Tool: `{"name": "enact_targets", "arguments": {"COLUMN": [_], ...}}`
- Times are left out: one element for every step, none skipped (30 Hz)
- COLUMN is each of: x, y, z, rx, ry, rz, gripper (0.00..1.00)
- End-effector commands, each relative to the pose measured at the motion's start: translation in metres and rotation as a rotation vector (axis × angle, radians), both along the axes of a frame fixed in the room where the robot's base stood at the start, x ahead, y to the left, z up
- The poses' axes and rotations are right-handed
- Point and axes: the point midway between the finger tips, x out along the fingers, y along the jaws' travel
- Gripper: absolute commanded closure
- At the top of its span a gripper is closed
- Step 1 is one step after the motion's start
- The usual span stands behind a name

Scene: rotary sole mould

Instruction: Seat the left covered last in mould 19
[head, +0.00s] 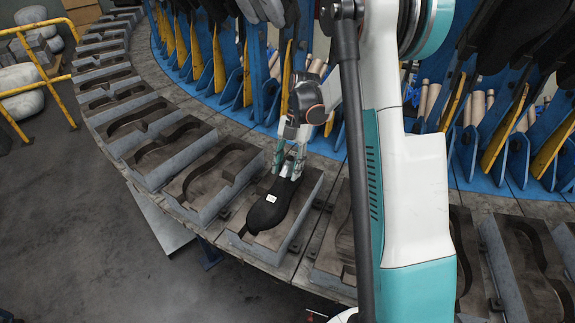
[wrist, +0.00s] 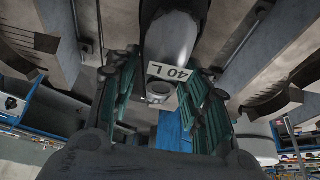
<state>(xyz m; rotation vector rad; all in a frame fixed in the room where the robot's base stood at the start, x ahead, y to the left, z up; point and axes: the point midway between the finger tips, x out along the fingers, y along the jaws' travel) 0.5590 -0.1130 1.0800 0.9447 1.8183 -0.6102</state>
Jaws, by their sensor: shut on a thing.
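The covered last (head: 268,208) is black with a small white label. In the head view it lies lengthwise over the sole cavity of a grey mould (head: 312,184) on the rotary ring; I cannot tell whether it is fully down in the cavity. My gripper (head: 288,165) is shut on the last's near-arm end from above. In the wrist view the last (wrist: 172,40) shows at top centre, with a label reading 40 L, between the green fingers of my gripper (wrist: 160,92). No mould number is readable.
Neighbouring moulds with empty sole cavities stand on both sides, such as the left one (head: 212,175). Blue racks with yellow plates (head: 219,60) stand inside the ring. A yellow railing (head: 40,65) is at far left. Grey floor (head: 80,230) outside the ring is open.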

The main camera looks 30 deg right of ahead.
Motion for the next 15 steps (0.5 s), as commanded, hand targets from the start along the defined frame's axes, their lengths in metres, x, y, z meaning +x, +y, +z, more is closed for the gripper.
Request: {"name": "enact_targets", "arguments": {"x": [0.000, 0.000, 0.000, 0.000, 0.000, 0.000, 0.000, 0.000, 0.000, 0.000, 0.000, 0.000, 0.000, 0.000, 0.000], "y": [0.000, 0.000, 0.000, 0.000, 0.000, 0.000, 0.000, 0.000, 0.000, 0.000, 0.000, 0.000, 0.000, 0.000, 0.000], "z": [-0.004, -0.006, -0.008, -0.009, -0.011, -0.013, -0.015, -0.016, -0.018, -0.020, -0.021, -0.023, -0.024, -0.025, -0.027], "rx": [0.002, 0.002, 0.002, 0.002, 0.002, 0.001, 0.001, 0.001, 0.001, 0.001, 0.001, 0.001, 0.001, 0.001, 0.001], "ry": [0.001, 0.001, 0.001, 0.001, 0.001, 0.001, 0.001, 0.001, 0.001, 0.001, 0.001, 0.001, 0.001, 0.001, 0.001], "rz": [0.000, 0.000, 0.000, 0.000, 0.000, 0.000, 0.000, 0.000, 0.000, 0.000, 0.000, 0.000, 0.000, 0.000, 0.000], "gripper": [1.00, 1.00, 1.00, 1.00, 1.00, 1.00, 1.00, 1.00, 1.00, 1.00, 1.00, 1.00, 1.00, 1.00, 1.00]}}
